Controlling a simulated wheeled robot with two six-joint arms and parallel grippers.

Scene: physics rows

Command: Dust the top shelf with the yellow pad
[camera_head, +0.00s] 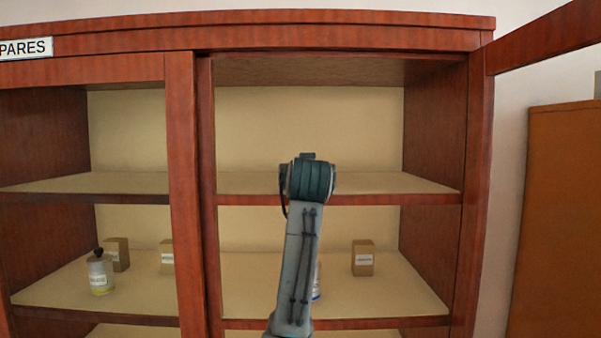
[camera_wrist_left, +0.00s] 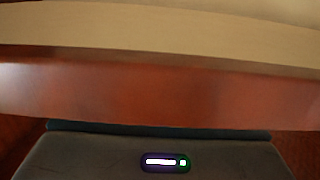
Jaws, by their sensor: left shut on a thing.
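The top shelf (camera_head: 375,182) is the upper beige board behind the open right front of the red-brown cabinet. No objects show on its visible part. One of my arms rises in front of it and its dark end covers the middle of the shelf's front edge. In the left wrist view the shelf's beige surface (camera_wrist_left: 150,35) and red-brown front edge lie just ahead of the grey body of my left gripper (camera_wrist_left: 165,158). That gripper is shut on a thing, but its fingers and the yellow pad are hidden. My right gripper is not in view.
A cabinet upright (camera_head: 185,200) divides the bays. A door (camera_head: 550,35) stands open at the upper right. Below, the lower shelf (camera_head: 400,290) holds a small box (camera_head: 362,258); a bottle (camera_head: 100,272) and boxes stand to the left. The space above the top shelf looks clear.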

